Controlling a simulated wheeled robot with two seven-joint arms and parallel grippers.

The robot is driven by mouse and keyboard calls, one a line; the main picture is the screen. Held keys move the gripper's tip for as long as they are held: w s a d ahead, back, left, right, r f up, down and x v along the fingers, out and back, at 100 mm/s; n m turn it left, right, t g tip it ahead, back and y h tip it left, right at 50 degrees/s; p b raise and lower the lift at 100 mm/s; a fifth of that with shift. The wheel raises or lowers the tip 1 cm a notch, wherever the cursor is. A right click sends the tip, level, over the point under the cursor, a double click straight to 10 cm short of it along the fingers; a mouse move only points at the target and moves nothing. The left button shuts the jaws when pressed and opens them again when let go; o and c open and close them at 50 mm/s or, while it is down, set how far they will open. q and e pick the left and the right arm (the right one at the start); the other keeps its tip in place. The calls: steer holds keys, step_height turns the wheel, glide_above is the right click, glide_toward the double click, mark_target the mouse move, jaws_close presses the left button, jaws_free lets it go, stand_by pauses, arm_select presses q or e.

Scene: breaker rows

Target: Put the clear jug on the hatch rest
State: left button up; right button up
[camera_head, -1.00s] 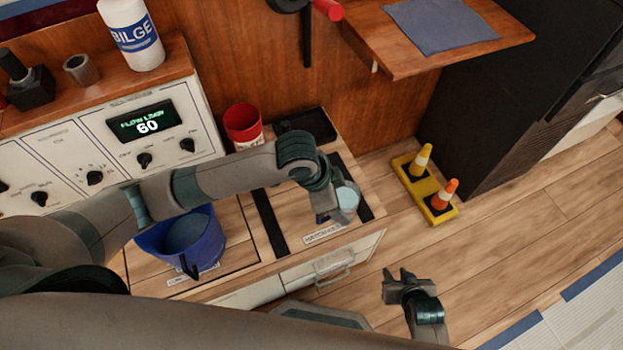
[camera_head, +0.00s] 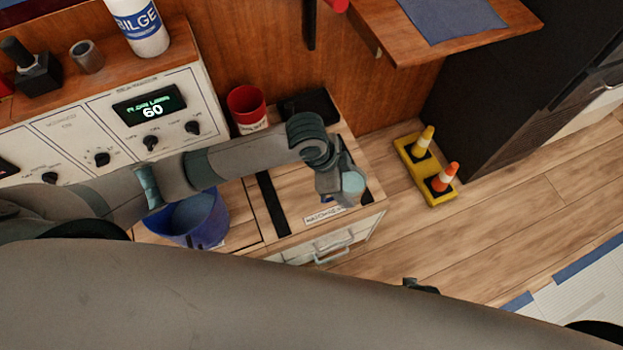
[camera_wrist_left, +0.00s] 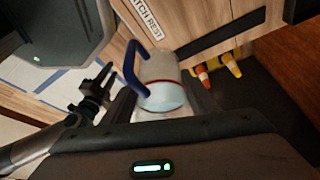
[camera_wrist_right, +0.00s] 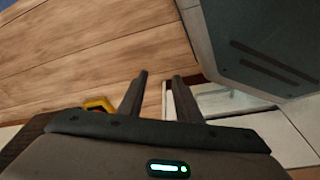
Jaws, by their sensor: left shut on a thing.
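The clear jug (camera_wrist_left: 163,72) has a blue handle (camera_wrist_left: 131,66) and a pale blue round face in the left wrist view. My left gripper (camera_head: 340,188) is shut on it. In the head view only the jug's pale blue part (camera_head: 353,182) shows beside the gripper. The hatch rest (camera_head: 290,190) is the wooden top with black strips and a label at its front edge. The jug appears over its right part; I cannot tell whether it touches. My right gripper (camera_wrist_right: 157,78) is open and empty, and barely shows in the head view (camera_head: 421,286).
A blue bucket (camera_head: 190,217) stands left of the hatch rest, and a red cup (camera_head: 247,106) behind it. A yellow base with two cones (camera_head: 427,178) is on the floor to the right. A wooden shelf (camera_head: 400,45) juts out above. The floor at right is mostly clear.

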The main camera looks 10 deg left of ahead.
arm_select(q)
steer(key=w+a+f, duration=0.4)
steer(key=a+f, duration=0.2)
steer(key=a, duration=0.3)
steer(key=shift+w+a, duration=0.15)
arm_select(e)
steer(key=shift+w+a+r, duration=0.1)
steer(key=shift+w+r, duration=0.1)
steer(key=shift+r, duration=0.35)
arm_select(q)
steer(key=shift+f, duration=0.55)
step_height(320, 180, down, 2)
steer(key=shift+f, duration=0.45)
arm_select(e)
steer(key=shift+w+r, duration=0.2)
steer(key=shift+r, duration=0.15)
